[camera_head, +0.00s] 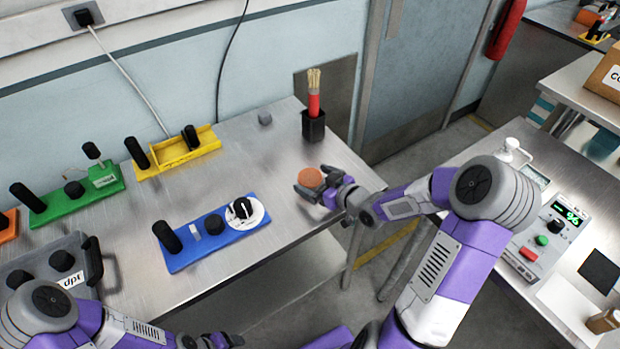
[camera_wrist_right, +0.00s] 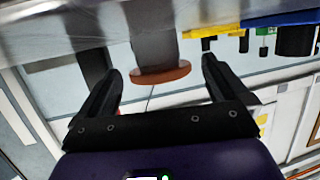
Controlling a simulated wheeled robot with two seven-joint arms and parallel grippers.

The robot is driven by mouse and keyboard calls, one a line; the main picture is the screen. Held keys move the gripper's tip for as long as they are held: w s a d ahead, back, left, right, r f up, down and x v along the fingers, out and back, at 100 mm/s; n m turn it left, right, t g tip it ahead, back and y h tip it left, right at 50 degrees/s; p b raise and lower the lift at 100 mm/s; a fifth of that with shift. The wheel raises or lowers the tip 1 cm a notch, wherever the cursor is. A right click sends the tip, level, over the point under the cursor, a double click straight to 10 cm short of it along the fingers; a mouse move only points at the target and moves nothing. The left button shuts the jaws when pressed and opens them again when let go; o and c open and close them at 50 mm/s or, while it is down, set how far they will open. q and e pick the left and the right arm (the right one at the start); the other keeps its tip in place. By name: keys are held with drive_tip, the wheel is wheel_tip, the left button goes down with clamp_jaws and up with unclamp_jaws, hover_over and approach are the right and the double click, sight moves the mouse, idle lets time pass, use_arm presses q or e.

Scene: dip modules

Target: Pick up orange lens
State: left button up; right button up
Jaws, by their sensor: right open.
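The orange lens (camera_head: 311,178) is a round orange-brown disc near the right edge of the left metal table. It also shows in the right wrist view as a thin disc (camera_wrist_right: 160,75) seen nearly edge-on. My right gripper (camera_head: 309,186) is open, with its fingers on either side of the lens. In the wrist view a gap shows between the lens and each finger (camera_wrist_right: 162,92). My left gripper (camera_head: 222,341) is partly cut off at the bottom edge, and its jaws cannot be made out.
A black cup (camera_head: 314,126) with a red-handled brush stands behind the lens. A blue module (camera_head: 212,246) with black knobs lies left of my right gripper. Yellow (camera_head: 180,152) and green (camera_head: 82,196) modules and a grey case (camera_head: 50,262) are farther left. The table around the lens is clear.

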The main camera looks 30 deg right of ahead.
drive_tip(key=shift+c, duration=0.3)
drive_tip(key=c, duration=1)
drive_tip(key=shift+r, duration=0.1)
